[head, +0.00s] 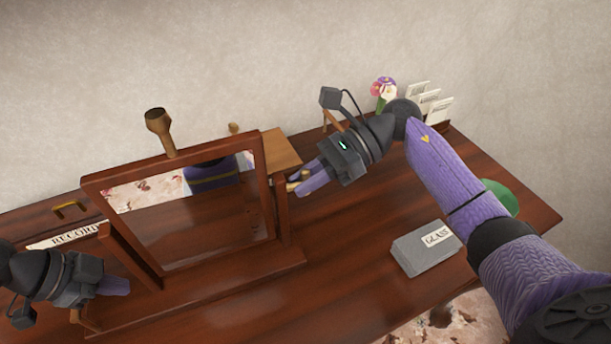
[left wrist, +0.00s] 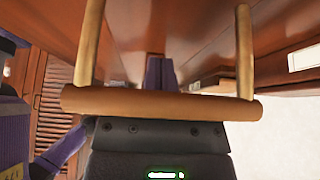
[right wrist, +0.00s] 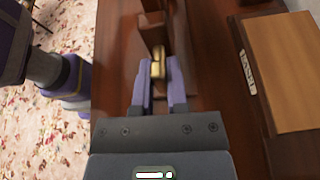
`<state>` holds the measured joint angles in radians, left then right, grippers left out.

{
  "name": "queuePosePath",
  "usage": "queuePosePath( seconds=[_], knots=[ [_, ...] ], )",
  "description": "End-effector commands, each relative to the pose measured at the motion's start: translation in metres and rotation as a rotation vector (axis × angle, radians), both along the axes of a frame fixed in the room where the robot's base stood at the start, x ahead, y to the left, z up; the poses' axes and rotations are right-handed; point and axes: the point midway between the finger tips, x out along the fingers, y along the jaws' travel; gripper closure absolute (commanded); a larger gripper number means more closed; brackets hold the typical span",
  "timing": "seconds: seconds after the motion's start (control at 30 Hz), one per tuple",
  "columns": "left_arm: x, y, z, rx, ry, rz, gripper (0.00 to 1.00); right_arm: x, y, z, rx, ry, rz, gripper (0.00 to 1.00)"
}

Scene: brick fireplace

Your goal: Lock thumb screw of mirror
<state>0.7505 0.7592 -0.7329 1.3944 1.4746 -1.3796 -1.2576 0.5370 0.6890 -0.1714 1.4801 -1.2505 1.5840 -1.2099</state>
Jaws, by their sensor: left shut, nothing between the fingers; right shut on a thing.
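The mirror (head: 174,157) stands on the desk in a reddish wooden frame, tilted in its stand (head: 283,215). My right gripper (head: 297,184) is shut on the brass thumb screw (right wrist: 158,68) at the mirror's right side. In the right wrist view, the screw sits between both purple fingers (right wrist: 160,80), and the wooden post is just beyond it. My left gripper (head: 122,286) is shut and empty, low at the left, in front of the stand's left end. Its fingers (left wrist: 160,72) are together in the left wrist view. The left side's screw is not clearly seen.
A grey box marked GLASS (head: 425,249) lies on the desk at right. Flowers (head: 384,89) and cards (head: 428,100) stand at the back. A RECORD label (head: 70,237) is at left. A wooden bar (left wrist: 160,104) crosses close in the left wrist view.

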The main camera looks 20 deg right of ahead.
Motion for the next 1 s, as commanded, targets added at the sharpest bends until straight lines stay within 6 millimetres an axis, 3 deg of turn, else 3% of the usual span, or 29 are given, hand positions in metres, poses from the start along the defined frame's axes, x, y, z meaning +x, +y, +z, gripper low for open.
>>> queuePosePath(
  seconds=[0.37, 1.0],
  knots=[
    [-0.0001, 0.0002, -0.0001, 0.000, 0.000, 0.000, 1.00, 0.0013, -0.0001, 0.0004, 0.009, 0.150, 0.000, 1.00],
    [-0.0001, 0.0002, -0.0001, 0.001, 0.001, 0.001, 1.00, 0.0042, -0.0003, -0.0012, 0.040, 0.750, -0.001, 1.00]
  ],
)
